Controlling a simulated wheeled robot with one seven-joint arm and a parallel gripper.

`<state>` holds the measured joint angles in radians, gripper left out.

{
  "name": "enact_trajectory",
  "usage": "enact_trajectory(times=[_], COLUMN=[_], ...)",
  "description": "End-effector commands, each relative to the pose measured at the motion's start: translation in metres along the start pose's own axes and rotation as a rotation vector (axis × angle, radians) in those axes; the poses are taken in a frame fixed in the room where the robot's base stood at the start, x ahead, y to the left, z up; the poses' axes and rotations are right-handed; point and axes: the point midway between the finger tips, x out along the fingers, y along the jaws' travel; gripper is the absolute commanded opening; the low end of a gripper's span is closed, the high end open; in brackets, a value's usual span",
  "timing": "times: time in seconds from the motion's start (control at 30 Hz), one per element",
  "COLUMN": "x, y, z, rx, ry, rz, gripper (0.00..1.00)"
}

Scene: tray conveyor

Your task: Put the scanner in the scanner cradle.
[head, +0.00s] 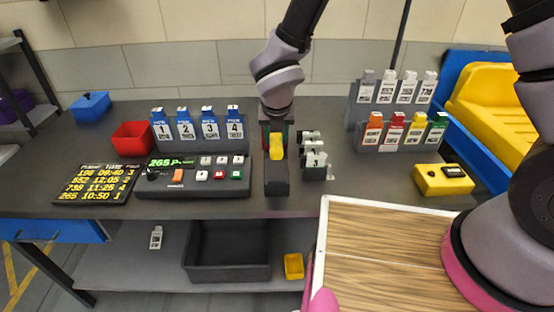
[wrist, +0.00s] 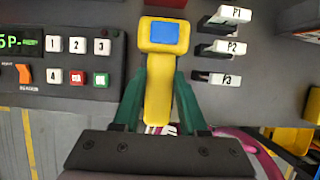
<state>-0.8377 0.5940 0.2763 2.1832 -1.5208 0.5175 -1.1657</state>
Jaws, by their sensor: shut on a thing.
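The scanner is yellow with a blue face on its head. It shows in the head view (head: 277,152) and in the wrist view (wrist: 160,72). My gripper (wrist: 160,92) is shut on the scanner's handle, one green finger on each side. The scanner's head points to the top of the wrist view. A dark upright block, which looks like the scanner cradle (head: 277,187), stands between the button console and the levers, just below the scanner in the head view. I cannot tell whether the scanner touches it. The scanner and gripper hide part of the block.
The button console (head: 193,182) is close on the left and the P1 to P3 levers (head: 314,160) are close on the right. Tag racks (head: 200,142) stand behind. A yellow box (head: 443,180) and a wood-patterned tray (head: 385,250) are at the right. A dark bin (head: 228,275) sits below.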

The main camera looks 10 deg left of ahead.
Motion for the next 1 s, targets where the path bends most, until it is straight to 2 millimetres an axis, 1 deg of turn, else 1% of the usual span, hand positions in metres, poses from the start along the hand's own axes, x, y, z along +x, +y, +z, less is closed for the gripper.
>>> enact_trajectory(times=[0.03,0.1,0.27,0.4,0.5,0.6,0.9,0.93,1.0], x=[0.010,0.019,0.033,0.053,0.063,0.066,0.068,0.068,0.068], y=[-0.001,-0.001,0.000,-0.001,-0.001,-0.001,-0.001,-0.001,-0.001], z=[-0.004,-0.008,-0.013,-0.022,-0.026,-0.027,-0.028,-0.028,-0.028], rx=[-0.002,0.000,0.003,0.004,0.005,0.006,0.007,0.008,0.008], ry=[0.002,0.002,0.001,0.002,0.001,0.000,0.000,0.000,0.000], rz=[-0.003,-0.003,-0.002,-0.004,-0.003,-0.002,-0.002,-0.002,-0.002], gripper=[0.00,0.00,0.00,0.00,0.00,0.00,0.00,0.50,0.72])
